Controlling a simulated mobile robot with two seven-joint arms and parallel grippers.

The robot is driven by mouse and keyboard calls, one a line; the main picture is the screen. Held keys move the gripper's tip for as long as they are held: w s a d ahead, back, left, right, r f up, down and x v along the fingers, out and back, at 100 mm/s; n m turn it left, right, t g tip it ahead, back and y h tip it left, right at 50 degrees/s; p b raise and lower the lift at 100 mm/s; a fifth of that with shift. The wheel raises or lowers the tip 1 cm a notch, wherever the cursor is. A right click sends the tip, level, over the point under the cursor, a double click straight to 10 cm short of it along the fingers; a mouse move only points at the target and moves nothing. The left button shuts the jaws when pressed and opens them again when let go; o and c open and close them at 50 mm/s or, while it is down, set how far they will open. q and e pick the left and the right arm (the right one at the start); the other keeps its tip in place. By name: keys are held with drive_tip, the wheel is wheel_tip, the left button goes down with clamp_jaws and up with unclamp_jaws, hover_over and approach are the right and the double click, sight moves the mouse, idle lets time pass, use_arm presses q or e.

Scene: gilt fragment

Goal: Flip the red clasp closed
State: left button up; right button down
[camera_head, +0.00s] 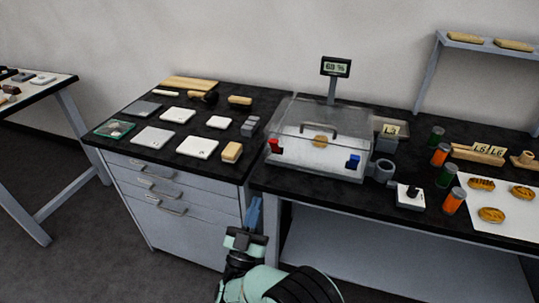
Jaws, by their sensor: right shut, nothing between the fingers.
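The red clasp (275,146) sits at the front left corner of a clear box (307,163) on the black bench. A blue clasp (352,162) sits at the box's front right. The view is too small to tell how either clasp is set. The box has a dark handle on its lid, and a gilt piece (320,140) shows inside. My right gripper (255,206) is shut and empty, in front of the bench edge, below and left of the red clasp and apart from it. My left gripper is not in view.
A display (336,67) stands behind the box. A drawer cabinet (165,199) at left bears white tiles, blocks and a green tray (115,129). Right of the box are a grey ring-shaped holder (379,170), orange and green jars, and a white mat (508,229) with gilt pieces.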

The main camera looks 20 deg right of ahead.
sight(273, 144)
drive_tip(key=x, duration=1.4)
